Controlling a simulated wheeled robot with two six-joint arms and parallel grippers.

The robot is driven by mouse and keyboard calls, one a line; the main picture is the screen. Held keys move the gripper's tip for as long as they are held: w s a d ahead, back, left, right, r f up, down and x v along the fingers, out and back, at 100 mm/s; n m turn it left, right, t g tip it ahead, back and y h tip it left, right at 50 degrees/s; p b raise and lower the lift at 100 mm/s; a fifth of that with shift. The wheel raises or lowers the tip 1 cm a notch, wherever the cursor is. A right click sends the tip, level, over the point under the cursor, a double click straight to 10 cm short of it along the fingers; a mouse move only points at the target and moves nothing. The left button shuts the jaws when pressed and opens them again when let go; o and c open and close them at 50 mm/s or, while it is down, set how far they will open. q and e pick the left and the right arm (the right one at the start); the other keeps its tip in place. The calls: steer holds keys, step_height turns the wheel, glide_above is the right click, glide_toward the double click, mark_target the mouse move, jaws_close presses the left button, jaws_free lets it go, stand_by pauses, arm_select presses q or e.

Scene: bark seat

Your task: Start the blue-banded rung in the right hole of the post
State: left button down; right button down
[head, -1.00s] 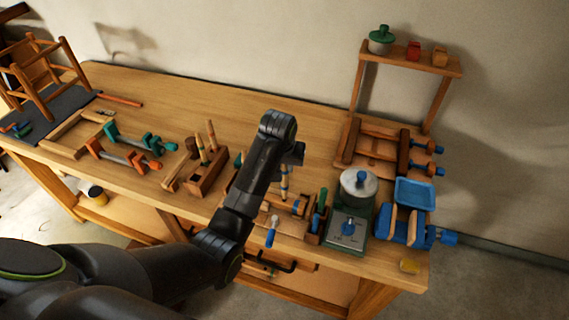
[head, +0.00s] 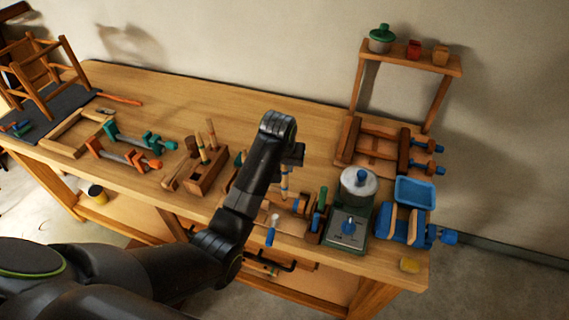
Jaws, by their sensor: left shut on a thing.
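My left gripper (head: 291,156) is partly hidden behind its own dark arm link. It is shut on an upright light-wood rung (head: 285,182) with a dark bluish band near its lower part. The rung's lower end is over a wooden piece (head: 300,206) with blue on it, which may be the post in its holder. The arm covers the left of that piece. I cannot make out its holes, or whether the rung touches it. My right gripper is not in view.
A wooden block (head: 206,181) with standing rungs is left of my arm. Orange clamps (head: 135,158) and teal clamps (head: 140,138) lie farther left. A green scale-like device (head: 349,226) and a blue vise (head: 394,224) stand right. The back middle of the bench (head: 215,104) is clear.

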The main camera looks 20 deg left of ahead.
arm_select(q)
steer(key=shift+f, duration=0.65)
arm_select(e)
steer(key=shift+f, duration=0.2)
arm_select(q)
steer(key=c, duration=1.2)
jaws_free()
steer(key=shift+c, duration=0.2)
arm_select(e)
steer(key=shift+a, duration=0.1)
arm_select(q)
steer(key=shift+r, duration=0.1)
